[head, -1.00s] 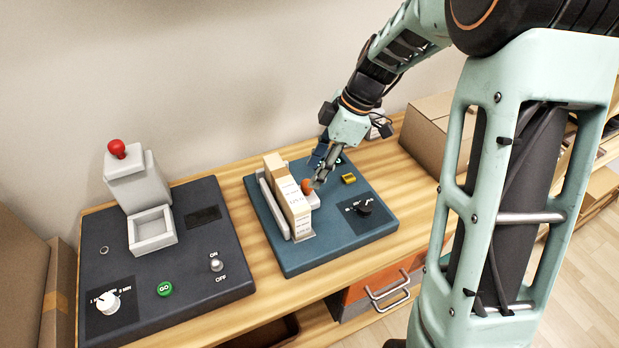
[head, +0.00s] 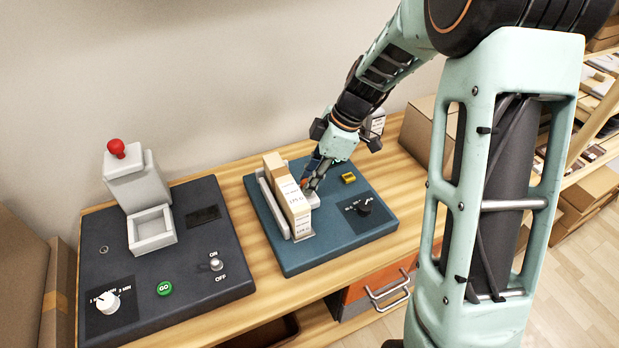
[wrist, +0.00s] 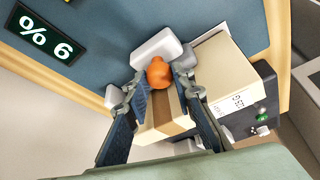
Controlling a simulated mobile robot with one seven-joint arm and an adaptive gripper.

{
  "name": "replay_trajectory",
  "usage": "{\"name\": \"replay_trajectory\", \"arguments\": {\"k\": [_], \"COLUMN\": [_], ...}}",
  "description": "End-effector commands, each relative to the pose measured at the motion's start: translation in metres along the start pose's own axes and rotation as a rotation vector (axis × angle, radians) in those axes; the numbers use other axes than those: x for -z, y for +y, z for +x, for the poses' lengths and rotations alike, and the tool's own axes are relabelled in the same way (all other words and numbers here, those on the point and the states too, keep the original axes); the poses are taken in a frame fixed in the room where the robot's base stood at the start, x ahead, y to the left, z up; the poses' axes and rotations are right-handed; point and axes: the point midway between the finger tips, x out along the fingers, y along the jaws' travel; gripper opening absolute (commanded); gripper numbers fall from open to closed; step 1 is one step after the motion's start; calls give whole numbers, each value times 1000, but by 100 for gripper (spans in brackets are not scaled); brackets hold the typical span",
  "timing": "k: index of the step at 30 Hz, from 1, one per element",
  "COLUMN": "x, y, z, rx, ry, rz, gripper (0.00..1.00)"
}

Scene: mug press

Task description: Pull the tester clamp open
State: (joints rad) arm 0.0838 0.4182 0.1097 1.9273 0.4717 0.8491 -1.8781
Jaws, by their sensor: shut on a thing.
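The blue tester (head: 330,245) stands on the wooden bench. Its pale grey clamp (head: 314,200) is beside a tall cardboard box (head: 293,212) with a white label. The clamp's orange knob (wrist: 159,72) shows between my fingertips in the wrist view; in the head view it is mostly hidden by the fingers. My gripper (head: 308,184) is shut on the knob, at the right side of the box. The fingers also show in the wrist view (wrist: 160,88), one on each side of the knob. The labelled box (wrist: 226,72) is to their right there.
A dark machine (head: 165,265) with a red-knobbed lever and a green GO button stands left of the tester. A black dial (head: 364,207) and a yellow part (head: 348,178) are on the tester's right. A cardboard box (head: 420,130) is behind at right.

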Motion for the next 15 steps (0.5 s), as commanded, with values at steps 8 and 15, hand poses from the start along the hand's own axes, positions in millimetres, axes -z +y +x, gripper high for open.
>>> {"name": "replay_trajectory", "arguments": {"k": [8, 15], "x": [-1, -23], "y": [0, 11], "z": [0, -7], "rx": [0, -3], "ry": [0, 0], "rz": [0, 1], "gripper": [0, 0]}}
